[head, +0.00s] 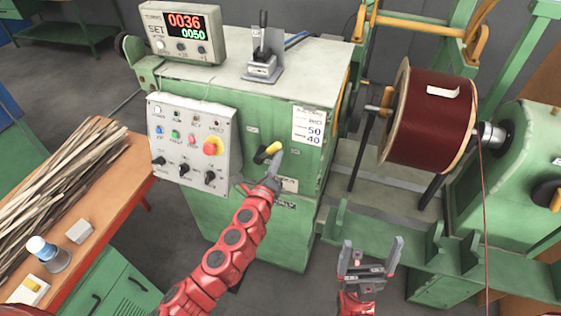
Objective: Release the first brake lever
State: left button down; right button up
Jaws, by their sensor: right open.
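A black lever with a yellow grip (273,148) sticks out from the front of the green machine cabinet (270,115). My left gripper (277,160) is at this lever, just below and right of the yellow grip. It is seen edge-on, so I cannot tell whether its fingers are apart or touch the lever. My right gripper (370,250) is open and empty, low in front of the green machine bed. A black upright lever (262,42) stands in a metal bracket on top of the cabinet. Another yellow grip (552,196) shows on the green housing at the right edge.
A control panel (195,150) with knobs and a red button is left of the lever. A counter display (180,32) reads 0036 and 0050. A dark red wire coil (430,120) sits at right. An orange-topped bench (125,190) with wooden strips is at left.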

aim_at(269, 151)
pick_arm(q)
jog(key=a+r+n, duration=0.1)
jog(key=n, duration=0.1)
jog(key=a+r+n+p, duration=0.1)
jog(key=shift+w+r+n, duration=0.15)
jog(key=shift+w+n, duration=0.2)
jog(key=shift+n, duration=0.05)
jog(key=shift+w+a+r+n+p, duration=0.25)
jog(key=shift+a+n+p, duration=0.15)
jog(key=shift+a+n, duration=0.4)
jog(key=shift+w+a+r+n+p, duration=0.2)
jog(key=shift+a+n+p, duration=0.25)
jog(key=shift+n, duration=0.65)
jog(key=shift+s, duration=0.1)
